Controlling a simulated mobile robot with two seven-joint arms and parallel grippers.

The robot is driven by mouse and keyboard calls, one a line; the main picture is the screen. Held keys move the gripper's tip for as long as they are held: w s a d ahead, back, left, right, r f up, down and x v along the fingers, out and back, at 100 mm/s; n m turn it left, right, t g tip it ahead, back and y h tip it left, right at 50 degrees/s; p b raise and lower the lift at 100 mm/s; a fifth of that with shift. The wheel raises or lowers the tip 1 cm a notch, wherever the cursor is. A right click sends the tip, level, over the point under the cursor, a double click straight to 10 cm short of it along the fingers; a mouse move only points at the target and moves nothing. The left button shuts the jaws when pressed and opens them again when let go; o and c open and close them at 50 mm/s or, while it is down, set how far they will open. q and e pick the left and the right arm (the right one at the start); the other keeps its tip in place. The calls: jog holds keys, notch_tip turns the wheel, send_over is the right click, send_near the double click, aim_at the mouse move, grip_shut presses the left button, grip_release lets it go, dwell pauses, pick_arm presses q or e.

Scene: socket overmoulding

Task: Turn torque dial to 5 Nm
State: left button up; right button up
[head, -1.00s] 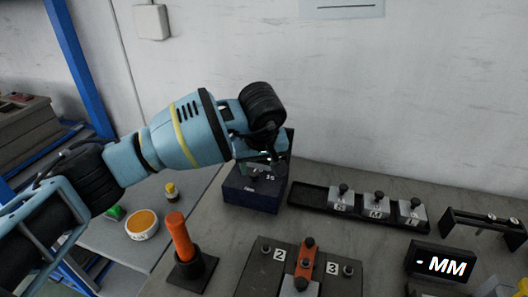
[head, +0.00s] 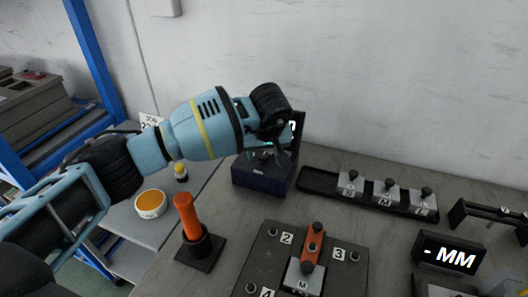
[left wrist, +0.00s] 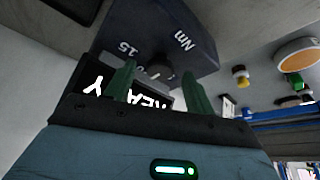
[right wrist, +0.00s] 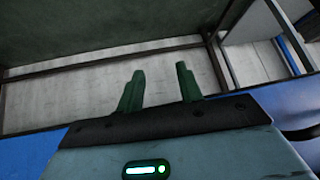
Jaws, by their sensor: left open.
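The dark blue torque box (head: 262,178) stands at the back of the bench, below my left gripper. In the left wrist view its face (left wrist: 205,52) carries the marks "15" and "Nm", and a screen (left wrist: 122,92) reads "READY". The dark round dial (left wrist: 160,69) is on that face. My left gripper (head: 270,150) is open, pointing down at the box; its green fingertips (left wrist: 157,72) are either side of the dial. I cannot tell whether they touch it, nor read its setting. My right gripper (right wrist: 160,72) is open and empty, away from the box.
A black tray (head: 318,184) with several lettered blocks is right of the box. An orange-handled tool (head: 187,216) stands upright in a holder nearer me. A numbered fixture plate (head: 262,256) and a "- MM" display (head: 449,254) are in front. An orange-topped tub (head: 150,203) is at left.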

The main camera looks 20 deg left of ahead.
pick_arm(q)
jog(key=shift+f, duration=0.25)
jog(key=c, duration=1)
jog(key=shift+o, duration=0.2)
